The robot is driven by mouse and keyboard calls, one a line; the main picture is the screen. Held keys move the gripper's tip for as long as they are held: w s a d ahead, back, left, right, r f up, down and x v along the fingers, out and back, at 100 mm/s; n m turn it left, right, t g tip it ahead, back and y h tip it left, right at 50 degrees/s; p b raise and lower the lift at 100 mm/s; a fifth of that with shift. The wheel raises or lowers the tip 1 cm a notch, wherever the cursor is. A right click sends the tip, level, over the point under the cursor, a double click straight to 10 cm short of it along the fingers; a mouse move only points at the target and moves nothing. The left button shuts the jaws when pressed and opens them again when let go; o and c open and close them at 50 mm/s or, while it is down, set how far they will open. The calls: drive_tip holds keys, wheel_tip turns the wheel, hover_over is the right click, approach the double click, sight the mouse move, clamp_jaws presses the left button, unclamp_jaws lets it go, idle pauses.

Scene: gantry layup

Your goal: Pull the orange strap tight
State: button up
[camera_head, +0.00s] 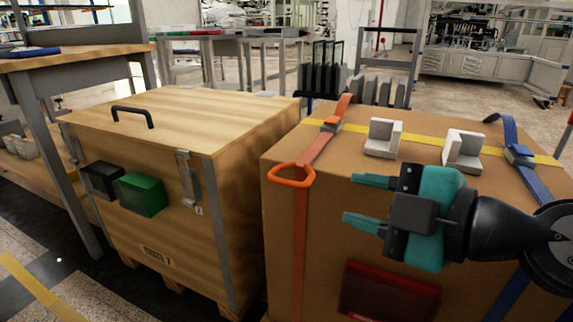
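The orange strap (299,240) runs over the top of a large brown box (270,215) and down its front face. It passes through a grey and orange buckle (331,125) on the box top. An orange pull loop (290,175) sits at the box's upper front edge on this strap. My gripper (358,200) has teal fingers pointing left, to the right of the loop and apart from it. The two fingers are spread with a clear gap and nothing between them.
A blue strap (505,130) with its buckle (519,155) lies on the box's right side. Two light grey corner pieces (384,138) (464,151) and a yellow band (425,143) are on top. A red panel (389,293) is on the front. A wooden crate (180,130) stands left.

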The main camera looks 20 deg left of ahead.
sight(294, 185)
drive_tip(key=b+x, duration=0.1)
drive_tip(key=x, duration=1.2)
drive_tip(key=shift+f, duration=0.15)
